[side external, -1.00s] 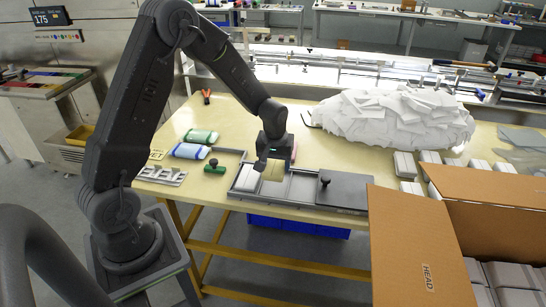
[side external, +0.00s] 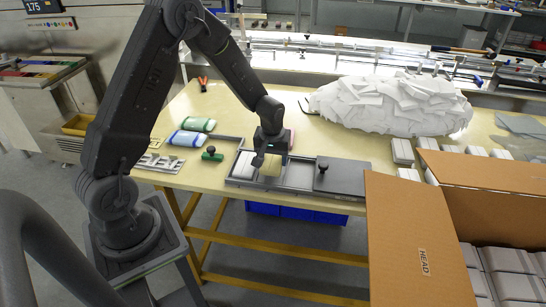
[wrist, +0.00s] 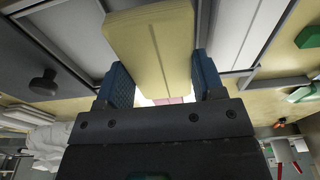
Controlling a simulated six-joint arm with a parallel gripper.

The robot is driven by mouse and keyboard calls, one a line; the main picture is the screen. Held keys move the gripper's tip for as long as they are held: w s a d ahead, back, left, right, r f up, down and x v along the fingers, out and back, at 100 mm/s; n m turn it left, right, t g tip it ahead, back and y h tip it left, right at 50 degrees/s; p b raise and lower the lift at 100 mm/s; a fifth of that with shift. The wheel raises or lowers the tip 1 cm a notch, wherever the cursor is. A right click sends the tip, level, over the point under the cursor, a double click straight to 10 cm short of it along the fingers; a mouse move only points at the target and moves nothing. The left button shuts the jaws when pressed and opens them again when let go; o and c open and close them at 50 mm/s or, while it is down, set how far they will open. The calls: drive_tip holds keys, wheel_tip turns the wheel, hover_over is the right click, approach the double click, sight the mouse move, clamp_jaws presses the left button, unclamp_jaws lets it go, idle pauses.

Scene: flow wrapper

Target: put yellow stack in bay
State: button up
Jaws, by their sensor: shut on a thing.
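My gripper (side external: 270,160) points down over the grey tray (side external: 240,184), its blue-lined fingers closed on both sides of a pale yellow stack. The yellow stack (side external: 269,167) also shows between the fingers in the wrist view (wrist: 153,45), as a block with a seam along its face. It is beside a white stack (side external: 243,163) that fills the tray's left bay. An empty-looking grey bay (side external: 298,176) lies to the right of the yellow stack. I cannot tell whether the yellow stack touches the bay floor.
A dark plate with a black knob (side external: 323,166) adjoins the tray on the right. A green-knobbed piece (side external: 212,154) and blue and green wrapped packs (side external: 186,138) lie left. A white heap (side external: 395,105) is behind, and an open carton (side external: 415,235) stands front right.

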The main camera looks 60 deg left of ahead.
drive_tip(key=shift+f, duration=0.35)
idle(0.6)
drive_tip(key=shift+f, duration=0.4)
drive_tip(key=shift+f, duration=0.35)
drive_tip(key=shift+f, duration=0.2)
drive_tip(key=shift+f, duration=0.1)
idle(0.4)
